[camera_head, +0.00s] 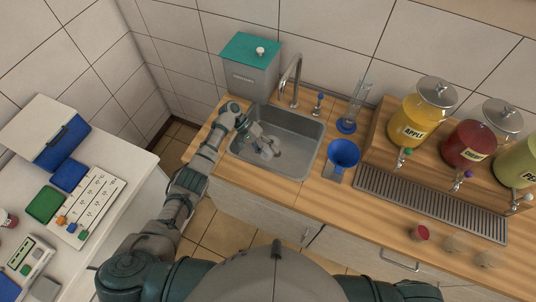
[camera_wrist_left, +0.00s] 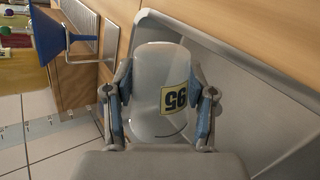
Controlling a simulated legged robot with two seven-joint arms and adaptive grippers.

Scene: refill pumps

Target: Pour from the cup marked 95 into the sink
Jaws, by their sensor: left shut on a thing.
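The cup marked 95 (camera_wrist_left: 160,85) is a clear, whitish cup with a yellow label and black digits. In the left wrist view it sits between the fingers of my left gripper (camera_wrist_left: 160,115), which is shut on it. In the head view my left gripper (camera_head: 262,143) is over the steel sink (camera_head: 300,167), and the cup (camera_head: 268,153) shows small and pale at its tip. The cup looks tilted; I cannot tell whether liquid is in it. The sink's rim also shows in the left wrist view (camera_wrist_left: 225,50). My right gripper is not in view.
A faucet (camera_head: 291,80) stands behind the sink. A blue funnel (camera_head: 343,153) and a clear cylinder (camera_head: 358,98) stand to its right. Yellow, red and green dispensers stand farther right above a drip grate (camera_head: 430,203). A teal-lidded bin (camera_head: 250,65) is at the back left.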

